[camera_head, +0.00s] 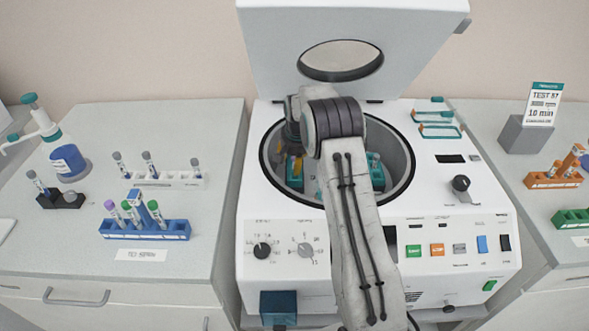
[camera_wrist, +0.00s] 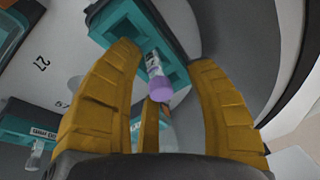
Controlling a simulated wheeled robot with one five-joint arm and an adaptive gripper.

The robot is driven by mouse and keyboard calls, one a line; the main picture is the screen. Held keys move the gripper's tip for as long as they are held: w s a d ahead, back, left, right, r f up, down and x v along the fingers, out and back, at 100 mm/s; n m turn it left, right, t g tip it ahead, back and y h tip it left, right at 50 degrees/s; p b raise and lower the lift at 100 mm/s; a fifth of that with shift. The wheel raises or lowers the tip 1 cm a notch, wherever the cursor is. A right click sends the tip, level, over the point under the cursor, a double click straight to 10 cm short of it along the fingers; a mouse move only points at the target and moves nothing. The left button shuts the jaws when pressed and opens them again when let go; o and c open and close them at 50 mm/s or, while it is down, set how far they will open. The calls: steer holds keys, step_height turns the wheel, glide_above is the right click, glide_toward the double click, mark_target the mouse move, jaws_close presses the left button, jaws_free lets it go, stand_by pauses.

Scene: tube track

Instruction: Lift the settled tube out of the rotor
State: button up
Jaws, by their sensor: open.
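A tube with a purple cap (camera_wrist: 158,88) sits in a slot of a teal rotor bucket (camera_wrist: 178,68) in the wrist view. My gripper (camera_wrist: 164,56) is open, its yellow fingers spread on both sides of the tube, with a third finger near the cap. I cannot tell whether any finger touches it. In the head view my gripper (camera_head: 294,166) is down inside the open centrifuge bowl (camera_head: 398,150), largely covered by my arm. The purple-capped tube is hidden there. The grey rotor (camera_wrist: 50,60) carries printed numbers.
The centrifuge lid (camera_head: 290,40) stands open behind the bowl. Another teal bucket (camera_wrist: 22,135) is at the left of the wrist view. A blue rack (camera_head: 130,228) with tubes and a white rack (camera_head: 182,180) stand on the left counter. Orange and green racks stand right.

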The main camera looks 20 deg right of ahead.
steer(key=shift+c, duration=0.2)
jaws_close()
steer(key=shift+r, duration=0.15)
step_height(320, 180, up, 10)
steer(key=shift+f, duration=0.1)
stand_by(0.7)
stand_by(0.3)
step_height(320, 180, up, 5)
steer(key=p, duration=0.4)
steer(key=shift+f, duration=0.1)
steer(key=shift+s, duration=0.1)
stand_by(0.4)
